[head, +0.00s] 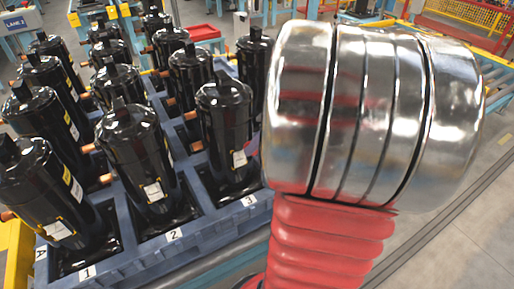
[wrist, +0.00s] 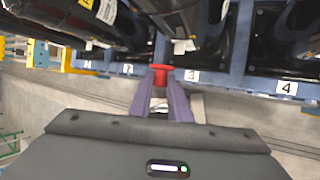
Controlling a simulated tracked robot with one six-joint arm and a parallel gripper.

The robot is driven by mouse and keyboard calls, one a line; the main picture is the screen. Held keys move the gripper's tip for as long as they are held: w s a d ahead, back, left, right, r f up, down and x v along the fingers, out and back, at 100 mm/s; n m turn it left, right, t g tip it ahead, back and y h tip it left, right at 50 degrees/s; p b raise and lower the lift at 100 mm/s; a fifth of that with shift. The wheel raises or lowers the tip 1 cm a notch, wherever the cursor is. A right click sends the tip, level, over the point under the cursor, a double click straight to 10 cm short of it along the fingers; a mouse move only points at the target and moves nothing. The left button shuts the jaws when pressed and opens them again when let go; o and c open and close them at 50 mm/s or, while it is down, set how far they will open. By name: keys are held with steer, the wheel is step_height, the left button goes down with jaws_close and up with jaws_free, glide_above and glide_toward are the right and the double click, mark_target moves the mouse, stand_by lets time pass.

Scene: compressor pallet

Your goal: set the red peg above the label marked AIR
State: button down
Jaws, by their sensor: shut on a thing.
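The red peg (wrist: 159,74) shows in the wrist view, between the tips of my gripper (wrist: 160,84). My gripper's two purple fingers are shut on it. The peg is in front of the blue pallet's edge, between the white labels marked 2 (wrist: 127,68) and 3 (wrist: 191,75); I cannot tell whether it touches the pallet. I cannot make out any label reading AIR.
The blue pallet (head: 205,237) holds several black compressors (head: 130,150) in its compartments. Its edge carries labels A (head: 41,253), 1 (head: 87,272), 2 (head: 174,234) and 3 (head: 249,200). A label 4 (wrist: 287,88) shows in the wrist view. Grey floor lies in front.

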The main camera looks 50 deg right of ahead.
steer(key=shift+w+d, duration=0.25)
steer(key=shift+w, duration=0.6)
steer(key=shift+w+d, duration=0.25)
steer(key=shift+w, duration=0.6)
steer(key=shift+w+d, duration=0.25)
steer(key=shift+w, duration=0.6)
steer(key=shift+w+d, duration=0.15)
steer(key=shift+w, duration=0.5)
stand_by(0.9)
steer(key=c, duration=1.6)
jaws_free()
steer(key=shift+o, duration=0.2)
steer(key=shift+d+r, duration=0.1)
steer(key=shift+r, duration=0.05)
steer(key=v, duration=1.3)
steer(key=shift+s+r, duration=0.2)
